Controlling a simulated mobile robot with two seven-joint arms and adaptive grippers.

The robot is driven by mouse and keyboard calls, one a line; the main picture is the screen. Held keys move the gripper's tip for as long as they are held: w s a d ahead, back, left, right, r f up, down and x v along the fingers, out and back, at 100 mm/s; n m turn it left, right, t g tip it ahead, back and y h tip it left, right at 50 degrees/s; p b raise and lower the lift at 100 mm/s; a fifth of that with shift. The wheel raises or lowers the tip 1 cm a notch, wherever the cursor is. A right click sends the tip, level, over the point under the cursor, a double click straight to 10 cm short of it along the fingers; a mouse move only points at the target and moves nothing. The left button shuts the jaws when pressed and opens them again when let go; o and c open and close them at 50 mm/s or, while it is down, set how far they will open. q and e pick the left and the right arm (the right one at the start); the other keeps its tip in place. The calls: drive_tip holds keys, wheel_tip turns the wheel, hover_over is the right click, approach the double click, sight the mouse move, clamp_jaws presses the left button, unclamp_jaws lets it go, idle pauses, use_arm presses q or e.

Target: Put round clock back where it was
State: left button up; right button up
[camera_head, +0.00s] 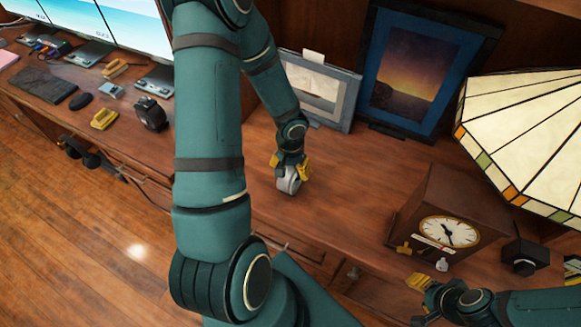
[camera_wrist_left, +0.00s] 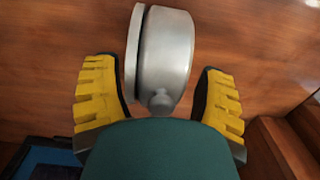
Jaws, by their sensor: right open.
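The round clock (camera_head: 288,184) is a small silver drum shape on the brown wooden desk top, in front of the picture frames. My left gripper (camera_head: 290,170) is around it from above. In the left wrist view the clock (camera_wrist_left: 165,60) lies between the two yellow fingers of the left gripper (camera_wrist_left: 158,98), with a gap on each side, so the gripper is open. The clock's face is turned away and cannot be seen. My right gripper (camera_head: 421,298) is open and empty at the lower right, in front of the wooden box clock.
A wooden box clock (camera_head: 450,225) and a stained-glass lamp (camera_head: 530,135) stand at the right. A grey frame (camera_head: 318,92) and a blue frame (camera_head: 410,85) lean at the back. The desk between the left gripper and box clock is clear.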

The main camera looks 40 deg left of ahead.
use_arm(q)
drive_tip(key=shift+r, duration=0.1)
wheel_tip(320, 180, up, 12)
drive_tip(key=p, duration=0.3)
drive_tip(key=shift+r+p, duration=0.1)
drive_tip(key=shift+p, duration=0.25)
drive_tip(key=d+f+h, duration=0.2)
drive_tip(key=d+f, duration=0.2)
drive_tip(key=d, duration=0.4)
drive_tip(key=w+d+f+m+t+h, duration=0.1)
drive_tip(key=d+f, duration=0.3)
drive_tip(key=d, duration=0.5)
drive_tip(key=shift+w+d+h, duration=0.25)
drive_tip(key=shift+w+h, duration=0.05)
drive_tip(key=shift+h, duration=0.1)
drive_tip(key=shift+o, duration=1.3)
drive_tip(key=shift+m+t, duration=0.3)
drive_tip(key=shift+t, duration=0.3)
drive_tip(key=s+d+f, duration=0.1)
drive_tip(key=d, duration=0.1)
drive_tip(key=s+d+f, duration=0.1)
drive_tip(key=d+f, duration=0.1)
drive_tip(key=d, duration=0.1)
drive_tip(key=s+d+f, duration=0.1)
drive_tip(key=d+f, duration=0.1)
drive_tip(key=d, duration=0.1)
drive_tip(key=shift+w, duration=0.1)
drive_tip(key=shift+w, duration=0.1)
